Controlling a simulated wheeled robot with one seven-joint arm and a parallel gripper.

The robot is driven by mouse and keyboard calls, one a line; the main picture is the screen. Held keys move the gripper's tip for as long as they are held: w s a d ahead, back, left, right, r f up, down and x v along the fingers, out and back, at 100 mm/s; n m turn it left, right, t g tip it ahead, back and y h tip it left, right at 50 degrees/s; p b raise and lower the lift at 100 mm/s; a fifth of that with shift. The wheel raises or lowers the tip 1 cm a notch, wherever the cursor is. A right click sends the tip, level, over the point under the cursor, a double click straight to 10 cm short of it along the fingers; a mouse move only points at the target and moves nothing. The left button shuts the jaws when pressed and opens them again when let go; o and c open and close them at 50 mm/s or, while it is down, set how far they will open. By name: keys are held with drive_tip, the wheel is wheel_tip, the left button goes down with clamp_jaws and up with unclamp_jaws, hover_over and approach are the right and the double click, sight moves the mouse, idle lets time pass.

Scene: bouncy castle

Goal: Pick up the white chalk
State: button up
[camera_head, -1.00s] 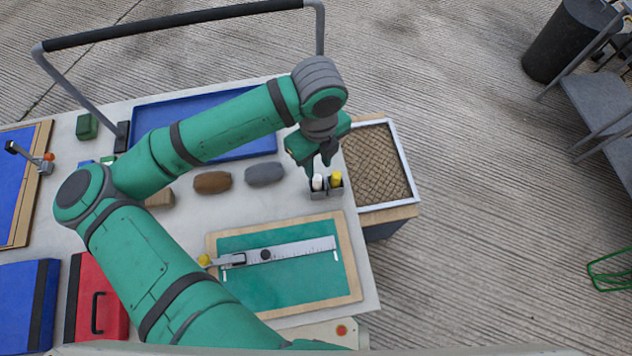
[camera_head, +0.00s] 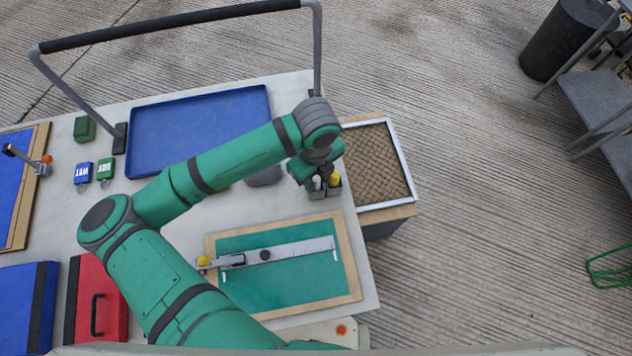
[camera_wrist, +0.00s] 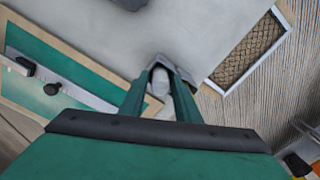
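The white chalk (camera_head: 317,182) stands upright in a small grey holder (camera_head: 322,193) near the right edge of the table. The yellow chalk (camera_head: 335,178) stands beside it. My gripper (camera_head: 321,171) points down just above the holder in the head view. In the wrist view my gripper (camera_wrist: 164,72) has its two green fingers apart, with the white chalk (camera_wrist: 160,84) between them. Clear contact with the fingers does not show. The yellow chalk is not plain in the wrist view.
A green board with a wooden frame (camera_head: 355,278) and a metal ruler (camera_head: 290,250) lies in front of the holder. A blue tray (camera_head: 150,150) lies behind my arm. A grey block (camera_head: 265,177) is left of the holder.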

clamp_jaws()
drive_tip(key=shift+r, duration=0.15)
